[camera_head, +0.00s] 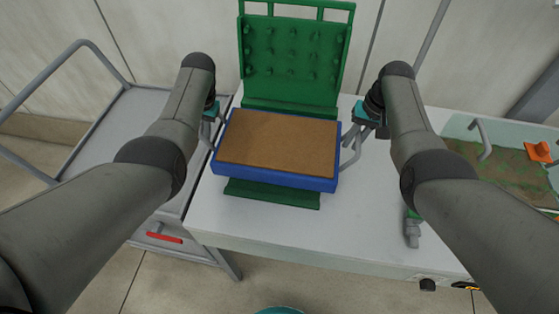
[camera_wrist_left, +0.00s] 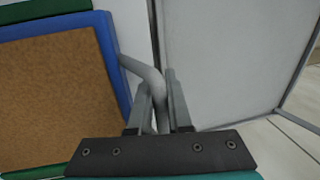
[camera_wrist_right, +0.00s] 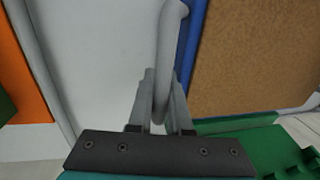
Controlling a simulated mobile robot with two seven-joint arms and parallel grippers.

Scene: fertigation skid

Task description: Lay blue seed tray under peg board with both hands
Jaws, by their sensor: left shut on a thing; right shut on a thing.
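The blue seed tray (camera_head: 262,176), filled flat with brown soil, is at the middle of the head view, above or on the green base of the peg board; I cannot tell if it touches. The green peg board (camera_head: 294,50) stands upright behind it. My left gripper (camera_head: 211,112) is shut on the tray's grey left handle, which shows in the left wrist view (camera_wrist_left: 148,72). My right gripper (camera_head: 358,135) is shut on the grey right handle, seen in the right wrist view (camera_wrist_right: 168,55). The tray looks about level.
The white table (camera_head: 270,222) is clear in front of the green base. A grey cart (camera_head: 110,130) stands at the left. At the right are a clear-sided basin with soil and green matter (camera_head: 490,165), an orange piece (camera_head: 539,152) and a grey tap-like fitting (camera_head: 412,230).

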